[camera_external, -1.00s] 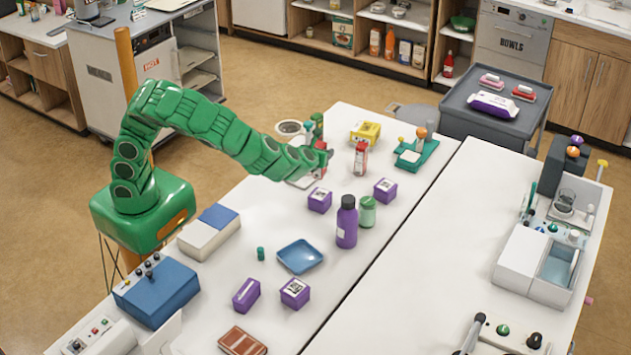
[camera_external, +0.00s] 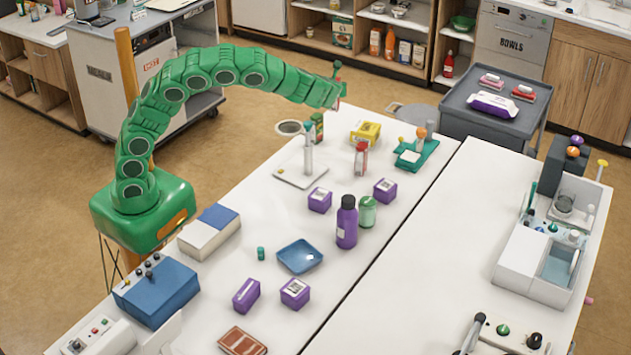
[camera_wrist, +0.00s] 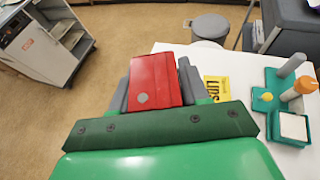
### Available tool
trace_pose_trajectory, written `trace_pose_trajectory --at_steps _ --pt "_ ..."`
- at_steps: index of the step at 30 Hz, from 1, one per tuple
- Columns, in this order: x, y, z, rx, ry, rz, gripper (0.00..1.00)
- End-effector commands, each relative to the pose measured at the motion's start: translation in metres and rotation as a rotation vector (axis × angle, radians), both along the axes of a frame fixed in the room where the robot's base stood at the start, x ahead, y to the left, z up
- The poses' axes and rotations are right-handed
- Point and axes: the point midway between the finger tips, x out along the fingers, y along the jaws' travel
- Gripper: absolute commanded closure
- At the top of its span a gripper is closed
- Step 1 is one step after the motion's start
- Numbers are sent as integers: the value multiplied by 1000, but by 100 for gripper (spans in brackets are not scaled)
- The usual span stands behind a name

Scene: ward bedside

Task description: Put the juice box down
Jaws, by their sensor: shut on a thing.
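My gripper (camera_external: 338,84) is raised above the far end of the white table (camera_external: 235,285). In the wrist view my gripper (camera_wrist: 155,90) is shut on a red box (camera_wrist: 150,75), with a grey finger on each side of it. This looks like the juice box. In the external view only a small red part of the box (camera_external: 343,91) shows beside the fingers; the rest is hidden. It is held in the air, clear of the table.
A stand with a white base (camera_external: 290,176), a green box (camera_external: 317,121), a red-and-white container (camera_external: 361,160), a yellow box (camera_external: 366,133) and a teal holder (camera_external: 417,153) crowd the far end. Purple boxes (camera_external: 320,200) and a purple bottle (camera_external: 347,227) stand nearer.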

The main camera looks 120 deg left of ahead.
Motion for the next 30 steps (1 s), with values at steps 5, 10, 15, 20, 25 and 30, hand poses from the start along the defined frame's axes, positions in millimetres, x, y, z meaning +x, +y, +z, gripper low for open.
trace_pose_trajectory --at_steps 5,10,15,20,25,30 --pt "-9 14 5 0 0 12 93" --pt "-1 26 0 2 -3 11 93" --pt "8 42 -10 -1 -1 11 93" --pt "17 56 -16 1 -4 11 93" --pt "26 70 -25 -1 -3 12 93" --pt "34 84 -32 1 -2 13 93"
